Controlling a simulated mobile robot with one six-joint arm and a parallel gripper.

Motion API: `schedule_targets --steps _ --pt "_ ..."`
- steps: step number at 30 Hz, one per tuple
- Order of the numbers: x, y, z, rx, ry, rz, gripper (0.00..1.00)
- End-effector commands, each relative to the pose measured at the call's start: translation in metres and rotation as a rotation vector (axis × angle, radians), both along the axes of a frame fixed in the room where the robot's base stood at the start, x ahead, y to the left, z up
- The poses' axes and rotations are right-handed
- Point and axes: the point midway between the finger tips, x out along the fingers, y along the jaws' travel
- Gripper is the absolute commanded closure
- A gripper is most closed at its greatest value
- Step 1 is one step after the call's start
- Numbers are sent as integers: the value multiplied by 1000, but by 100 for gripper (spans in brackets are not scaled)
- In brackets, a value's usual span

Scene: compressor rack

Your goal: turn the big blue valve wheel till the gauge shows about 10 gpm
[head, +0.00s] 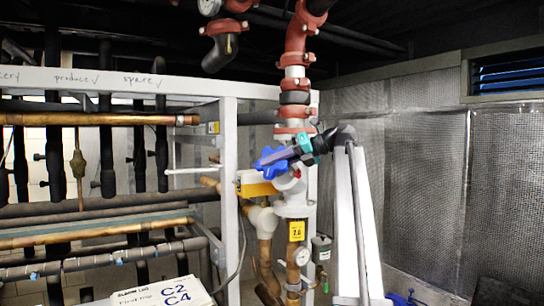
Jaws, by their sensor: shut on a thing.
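The big blue valve wheel (271,161) sits on the red and copper vertical pipe, in the middle of the head view. My gripper (297,151) reaches in from the right and is shut on the wheel's right side. Its dark fingers and teal parts hide some of the wheel and the valve behind it. A yellow plate (297,231) on the pipe below shows small digits, perhaps 7.0 or 2.0. A round dial gauge (302,256) sits lower on the pipe; its reading is too small to tell.
A white frame (229,190) with copper and black pipes stands left. A yellow valve part (255,187) is just below the wheel. Another dial (209,5) is at the top. A meshed wall (420,190) stands right.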

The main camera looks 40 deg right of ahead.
Motion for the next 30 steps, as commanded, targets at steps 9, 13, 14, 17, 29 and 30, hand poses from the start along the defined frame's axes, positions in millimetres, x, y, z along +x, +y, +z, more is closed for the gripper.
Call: schedule_targets --steps 9,13,14,17,29,30 --pt "0 -1 1 -22 45 29 100" --pt "-1 -1 0 -25 53 34 100" --pt "-1 -1 0 -26 54 36 100" --pt "-1 -1 -1 -27 56 37 100" --pt "-1 -1 -2 -27 56 37 75" --pt "-1 -1 -1 -26 56 37 75"
